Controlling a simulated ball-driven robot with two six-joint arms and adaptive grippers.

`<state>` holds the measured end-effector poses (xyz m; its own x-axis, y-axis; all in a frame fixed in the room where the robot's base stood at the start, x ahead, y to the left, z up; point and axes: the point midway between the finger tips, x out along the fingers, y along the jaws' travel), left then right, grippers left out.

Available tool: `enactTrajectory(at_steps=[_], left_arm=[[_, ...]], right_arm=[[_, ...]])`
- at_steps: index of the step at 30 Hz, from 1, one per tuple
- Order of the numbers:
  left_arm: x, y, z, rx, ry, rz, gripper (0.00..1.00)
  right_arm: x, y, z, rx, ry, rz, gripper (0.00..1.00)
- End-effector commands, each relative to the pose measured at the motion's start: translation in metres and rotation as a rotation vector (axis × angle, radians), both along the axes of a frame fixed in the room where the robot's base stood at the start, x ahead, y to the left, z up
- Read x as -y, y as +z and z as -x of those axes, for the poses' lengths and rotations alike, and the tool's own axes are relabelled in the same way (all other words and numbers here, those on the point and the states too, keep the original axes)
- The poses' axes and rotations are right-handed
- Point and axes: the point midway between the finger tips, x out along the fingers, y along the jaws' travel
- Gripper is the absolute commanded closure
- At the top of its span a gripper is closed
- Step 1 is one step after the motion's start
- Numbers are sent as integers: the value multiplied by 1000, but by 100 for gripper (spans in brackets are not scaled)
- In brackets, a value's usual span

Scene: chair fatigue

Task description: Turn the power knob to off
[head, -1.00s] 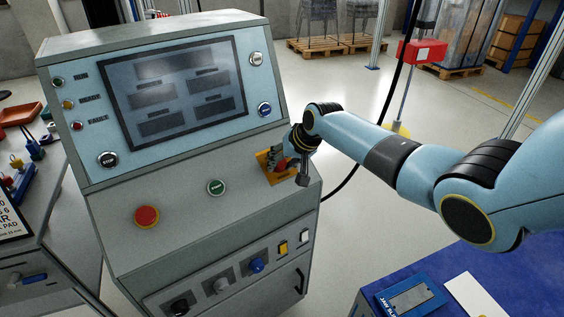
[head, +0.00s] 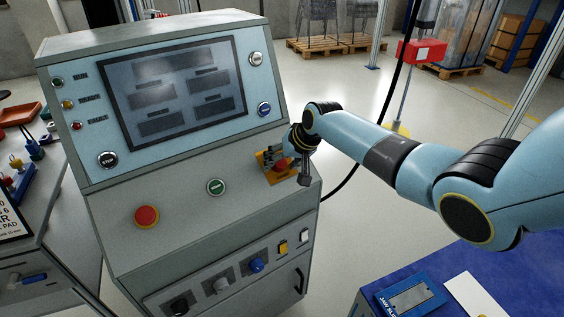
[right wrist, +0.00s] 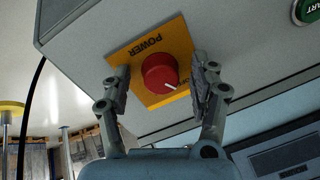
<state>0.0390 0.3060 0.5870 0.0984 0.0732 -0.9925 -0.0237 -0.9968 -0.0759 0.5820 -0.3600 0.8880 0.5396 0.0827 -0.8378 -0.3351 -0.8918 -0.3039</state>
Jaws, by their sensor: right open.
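The red power knob (right wrist: 160,73) with a white pointer line sits on a yellow plate (right wrist: 172,36) marked POWER, in the right wrist view. In the head view the knob (head: 281,167) is at the right end of the console's sloped panel, partly covered by my right gripper. My right gripper (right wrist: 158,88) is open, with one finger on each side of the knob. Small gaps seem to show between fingers and knob; contact is not clear. The white line points toward the right finger. My left gripper is in neither view.
The grey console (head: 190,215) carries a screen (head: 185,90), a red mushroom button (head: 146,216) and a green START button (head: 216,187) left of the knob. A blue knob (head: 257,264) and switches are on the front face.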

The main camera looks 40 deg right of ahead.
Motion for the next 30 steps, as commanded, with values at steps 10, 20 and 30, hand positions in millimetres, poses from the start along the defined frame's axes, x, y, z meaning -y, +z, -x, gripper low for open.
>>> enactTrajectory(at_steps=[10,20,30], left_arm=[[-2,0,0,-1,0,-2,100],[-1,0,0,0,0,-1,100],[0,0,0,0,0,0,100]], right_arm=[[3,18,12,2,1,3,39],[8,74,48,1,2,4,39],[10,100,65,0,0,1,39]])
